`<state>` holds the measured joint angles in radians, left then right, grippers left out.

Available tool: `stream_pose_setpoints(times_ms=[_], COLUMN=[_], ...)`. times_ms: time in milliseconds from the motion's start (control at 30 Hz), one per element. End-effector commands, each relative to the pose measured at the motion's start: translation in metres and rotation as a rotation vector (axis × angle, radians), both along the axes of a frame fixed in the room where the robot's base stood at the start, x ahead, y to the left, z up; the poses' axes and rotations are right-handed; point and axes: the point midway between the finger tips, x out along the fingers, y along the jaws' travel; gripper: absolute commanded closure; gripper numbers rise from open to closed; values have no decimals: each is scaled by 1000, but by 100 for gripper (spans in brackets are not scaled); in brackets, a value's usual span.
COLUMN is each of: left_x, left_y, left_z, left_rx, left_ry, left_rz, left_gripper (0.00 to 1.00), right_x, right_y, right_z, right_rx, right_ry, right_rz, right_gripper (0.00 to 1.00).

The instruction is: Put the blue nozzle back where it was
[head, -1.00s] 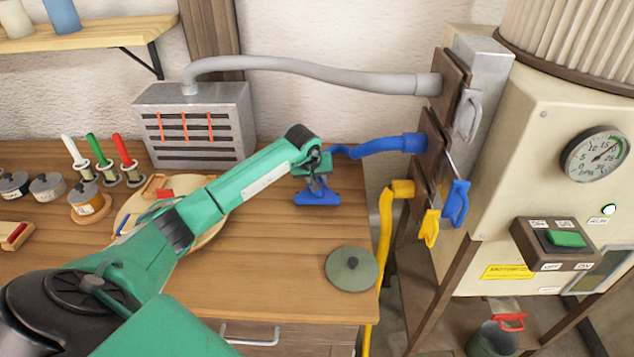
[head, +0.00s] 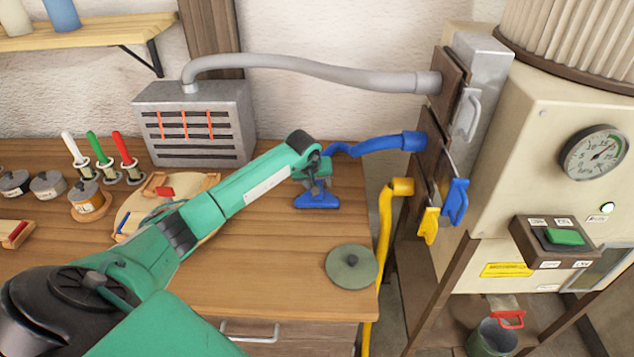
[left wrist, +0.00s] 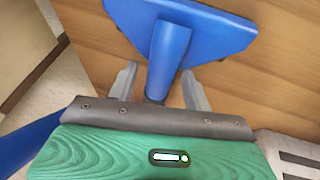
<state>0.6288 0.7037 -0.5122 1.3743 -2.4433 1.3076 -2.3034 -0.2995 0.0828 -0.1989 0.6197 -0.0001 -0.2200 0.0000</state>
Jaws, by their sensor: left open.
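The fingers are open, with a gap on each side of the neck. Whether the nozzle rests flat on the bench is hard to tell. My right gripper is not in view.
A grey heater box (head: 195,125) stands behind the arm, with a grey hose (head: 310,70) above. A round green lid (head: 351,267) lies at the bench's right edge. A yellow hose (head: 385,230) hangs beside it. A machine with a gauge (head: 593,153) stands right. Bench around the nozzle is clear.

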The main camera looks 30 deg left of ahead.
Motion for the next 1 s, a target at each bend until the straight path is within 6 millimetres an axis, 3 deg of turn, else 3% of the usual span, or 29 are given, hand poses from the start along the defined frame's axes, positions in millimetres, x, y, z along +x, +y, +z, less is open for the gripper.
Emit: stream_pose_setpoints(times_ms=[600,1000], left_x=[-43,-49], left_y=[-5,-6], left_z=[99,111], left_rx=[1,0], left_ry=[-2,0], left_rz=[-1,0], left_gripper=[50,50], right_x=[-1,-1], right_y=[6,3], right_z=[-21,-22], right_rx=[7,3], right_ry=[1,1], right_rz=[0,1], right_gripper=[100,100])
